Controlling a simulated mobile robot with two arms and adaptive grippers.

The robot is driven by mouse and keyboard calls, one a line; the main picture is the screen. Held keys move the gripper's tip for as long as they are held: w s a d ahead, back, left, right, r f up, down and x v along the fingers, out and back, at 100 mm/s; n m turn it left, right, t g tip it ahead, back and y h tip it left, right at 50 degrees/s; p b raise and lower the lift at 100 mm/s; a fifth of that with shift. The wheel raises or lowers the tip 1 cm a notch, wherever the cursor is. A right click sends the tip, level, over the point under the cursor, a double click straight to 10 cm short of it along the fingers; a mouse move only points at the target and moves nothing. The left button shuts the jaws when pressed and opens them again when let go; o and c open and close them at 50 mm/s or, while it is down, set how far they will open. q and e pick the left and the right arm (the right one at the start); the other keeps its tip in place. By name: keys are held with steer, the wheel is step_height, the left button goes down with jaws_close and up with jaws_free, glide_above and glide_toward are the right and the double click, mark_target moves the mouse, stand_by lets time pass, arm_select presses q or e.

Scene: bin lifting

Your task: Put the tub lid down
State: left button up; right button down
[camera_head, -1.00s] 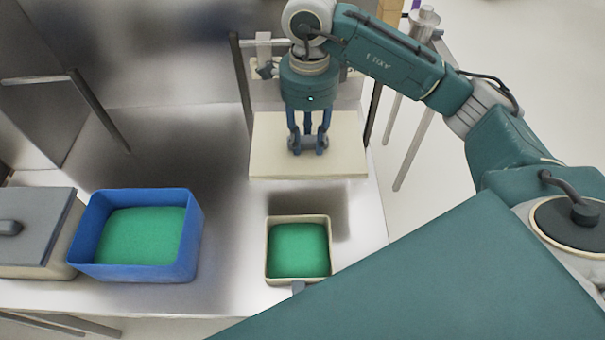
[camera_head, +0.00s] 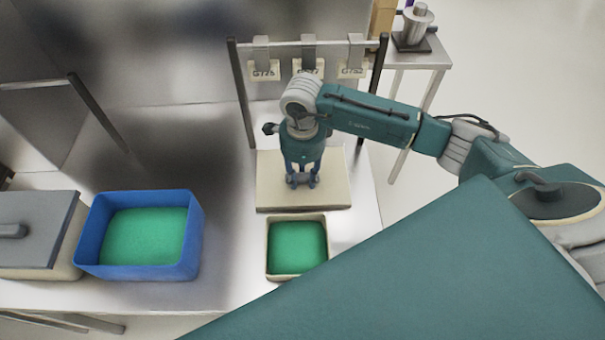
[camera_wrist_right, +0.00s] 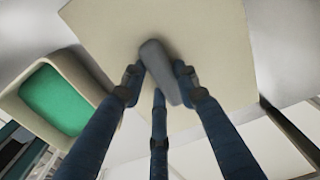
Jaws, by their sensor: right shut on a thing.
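The tub lid (camera_head: 335,194) is a flat cream square with a grey handle. My right gripper (camera_head: 302,180) is over its middle, pointing down, with its fingers shut on the handle. In the right wrist view the fingers (camera_wrist_right: 160,82) close around the grey handle (camera_wrist_right: 158,62), and the cream lid (camera_wrist_right: 215,40) spreads behind it. The lid is just behind the small cream tub (camera_head: 297,275), which holds green contents. I cannot tell whether the lid touches the metal table (camera_head: 225,265). The left gripper is not in view.
A blue bin (camera_head: 185,262) with green contents stands left of the tub. A cream box with a grey lid (camera_head: 35,225) is at the far left. A rack with hanging labels (camera_head: 309,68) stands behind the lid. Bare table lies between bin and tub.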

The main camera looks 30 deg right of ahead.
mark_target(303, 178)
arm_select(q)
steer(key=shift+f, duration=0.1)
arm_select(e)
steer(key=c, duration=1.7)
jaws_free()
steer(key=shift+f, duration=0.15)
steer(key=o, duration=0.4)
steer(key=shift+r, duration=0.45)
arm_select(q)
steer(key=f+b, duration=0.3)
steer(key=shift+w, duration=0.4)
arm_select(e)
step_height(303, 178, up, 12)
steer(key=shift+f, duration=0.25)
